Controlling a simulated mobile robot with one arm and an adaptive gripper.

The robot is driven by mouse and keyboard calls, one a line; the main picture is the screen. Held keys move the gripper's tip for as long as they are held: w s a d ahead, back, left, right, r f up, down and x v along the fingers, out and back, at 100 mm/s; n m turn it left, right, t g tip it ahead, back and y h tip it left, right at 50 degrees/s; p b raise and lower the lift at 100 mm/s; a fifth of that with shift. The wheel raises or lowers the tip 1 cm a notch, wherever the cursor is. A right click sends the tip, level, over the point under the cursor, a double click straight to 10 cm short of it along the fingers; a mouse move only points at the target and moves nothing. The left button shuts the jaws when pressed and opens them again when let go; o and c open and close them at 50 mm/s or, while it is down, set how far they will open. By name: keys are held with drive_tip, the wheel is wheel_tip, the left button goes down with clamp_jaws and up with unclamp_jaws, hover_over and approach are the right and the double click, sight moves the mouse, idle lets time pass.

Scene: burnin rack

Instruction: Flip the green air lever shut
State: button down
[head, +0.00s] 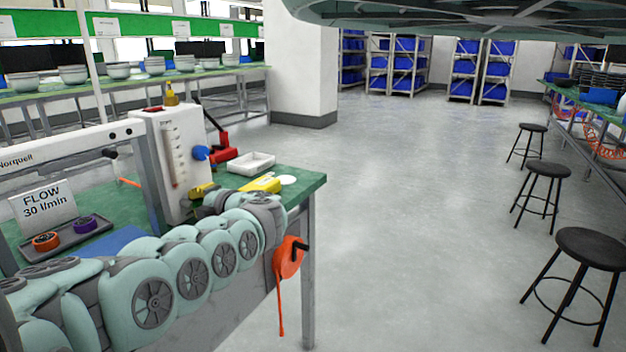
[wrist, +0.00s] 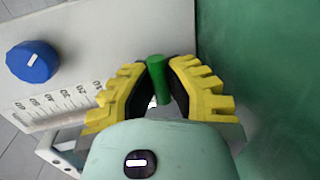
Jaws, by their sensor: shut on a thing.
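The green air lever (wrist: 158,80) shows in the wrist view as a short green bar beside the white flow meter panel. My gripper (wrist: 158,78) has its yellow fingers closed around the lever, one finger on each side. In the head view my gripper (head: 203,190) is at the lower right of the white flow meter housing (head: 178,150), and the lever is hidden there. The flow meter has a vertical scale and a blue knob (wrist: 33,62), which also shows in the head view (head: 201,153).
The green bench (head: 300,180) holds a white tray (head: 251,163), a red tool (head: 219,148), a yellow object (head: 262,185) and a FLOW 30 l/min sign (head: 44,203). An orange tape measure (head: 288,258) hangs at the bench edge. Black stools (head: 592,248) stand right; the floor between is clear.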

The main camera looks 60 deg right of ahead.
drive_tip(key=shift+d, duration=0.1)
drive_tip(key=c, duration=1)
unclamp_jaws()
drive_tip(key=shift+s, duration=0.1)
drive_tip(key=s, duration=0.3)
drive_tip(key=s+r, duration=0.1)
drive_tip(key=s, duration=0.6)
drive_tip(key=shift+r, duration=0.4)
drive_tip(key=shift+s+r, duration=0.25)
drive_tip(key=shift+s, duration=0.65)
